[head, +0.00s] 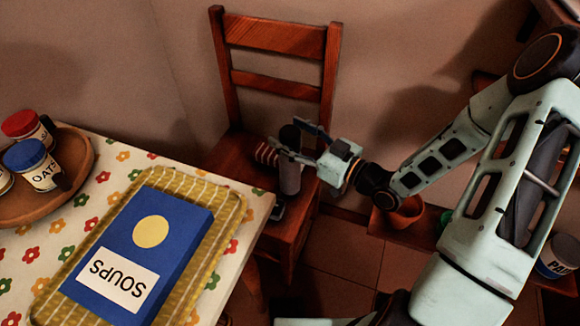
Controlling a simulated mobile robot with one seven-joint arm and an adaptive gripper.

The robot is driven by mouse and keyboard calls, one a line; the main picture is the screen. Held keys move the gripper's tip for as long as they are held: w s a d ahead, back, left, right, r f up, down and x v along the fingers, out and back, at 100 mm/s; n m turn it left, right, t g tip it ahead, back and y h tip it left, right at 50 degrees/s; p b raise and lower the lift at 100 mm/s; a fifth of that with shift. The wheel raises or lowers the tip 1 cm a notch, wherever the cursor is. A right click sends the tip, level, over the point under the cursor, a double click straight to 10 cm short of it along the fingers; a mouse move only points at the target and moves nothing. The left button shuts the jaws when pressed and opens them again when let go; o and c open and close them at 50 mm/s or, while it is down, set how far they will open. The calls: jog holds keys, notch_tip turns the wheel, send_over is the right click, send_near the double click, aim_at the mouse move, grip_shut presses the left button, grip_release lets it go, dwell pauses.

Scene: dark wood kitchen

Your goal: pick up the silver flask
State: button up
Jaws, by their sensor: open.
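The silver flask (289,178) stands upright on the seat of the wooden chair, a grey cylinder with a dark top. My gripper (285,133) reaches in from the right at the height of the flask's upper part. Its jaws are open, with one finger on the far side and one on the near side of the flask in the picture. The near finger crosses in front of the flask and hides a part of it. I cannot tell whether either finger touches it.
A small dark thing (277,211) lies at the seat's front. The table (258,202) with a blue SOUPS book (167,262) is at left. A terracotta pot (404,213) stands right.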

jog(key=shift+c, duration=0.4)
grip_shut()
jog(key=shift+r, duration=0.1)
